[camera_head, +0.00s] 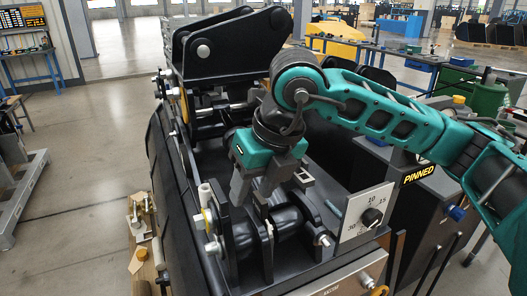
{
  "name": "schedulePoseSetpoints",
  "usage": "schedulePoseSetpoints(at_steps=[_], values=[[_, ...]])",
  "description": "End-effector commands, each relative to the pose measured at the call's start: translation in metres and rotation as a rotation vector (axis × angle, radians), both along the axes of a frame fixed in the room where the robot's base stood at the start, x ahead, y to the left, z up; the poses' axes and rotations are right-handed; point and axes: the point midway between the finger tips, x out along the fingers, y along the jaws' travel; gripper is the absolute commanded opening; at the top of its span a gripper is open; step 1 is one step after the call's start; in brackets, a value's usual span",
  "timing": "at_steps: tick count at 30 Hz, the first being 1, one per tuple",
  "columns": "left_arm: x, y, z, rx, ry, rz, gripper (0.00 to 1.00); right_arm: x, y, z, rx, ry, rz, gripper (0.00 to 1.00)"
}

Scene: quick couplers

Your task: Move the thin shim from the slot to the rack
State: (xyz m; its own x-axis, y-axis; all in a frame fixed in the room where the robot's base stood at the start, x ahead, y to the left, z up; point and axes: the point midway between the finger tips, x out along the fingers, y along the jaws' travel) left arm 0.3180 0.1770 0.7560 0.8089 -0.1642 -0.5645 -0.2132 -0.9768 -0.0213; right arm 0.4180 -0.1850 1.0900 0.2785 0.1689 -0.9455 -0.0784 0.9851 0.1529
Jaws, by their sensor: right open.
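My right gripper (254,196) hangs over the dark coupler (330,215), its fingers pointing down and spread apart. A thin, pale upright piece (262,203) shows just below and between the fingers, by the black lugs. It may be the shim, but it is too small to be sure, and I cannot see it held. The slot is not clear behind the gripper and lugs. A wooden board (141,232) with small metal parts stands left of the coupler; I cannot tell whether it is the rack. My left gripper is not in view.
A tall black bracket (225,45) rises at the coupler's far end. Open floor (80,220) lies to the left.

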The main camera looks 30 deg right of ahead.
Motion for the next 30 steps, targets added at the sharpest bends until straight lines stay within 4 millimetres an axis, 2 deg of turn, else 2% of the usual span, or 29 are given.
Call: schedulePoseSetpoints(at_steps=[1, 3, 8, 14, 24, 30], values=[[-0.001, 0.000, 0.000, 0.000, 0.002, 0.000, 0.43, 0.005, -0.015, 0.009, -0.055, -0.038, -0.047, 0.47], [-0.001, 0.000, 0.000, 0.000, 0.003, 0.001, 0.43, 0.009, -0.030, 0.018, -0.109, -0.071, -0.099, 0.47], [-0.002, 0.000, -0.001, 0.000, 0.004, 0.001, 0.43, 0.014, -0.044, 0.021, -0.156, -0.098, -0.148, 0.47], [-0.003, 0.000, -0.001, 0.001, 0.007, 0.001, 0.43, 0.024, -0.045, -0.006, -0.156, -0.093, -0.148, 0.47], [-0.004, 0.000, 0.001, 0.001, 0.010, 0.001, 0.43, 0.049, -0.046, -0.066, -0.153, -0.093, -0.145, 0.47], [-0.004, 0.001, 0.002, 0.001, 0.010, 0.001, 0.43, 0.058, -0.046, -0.087, -0.151, -0.095, -0.144, 0.47]])
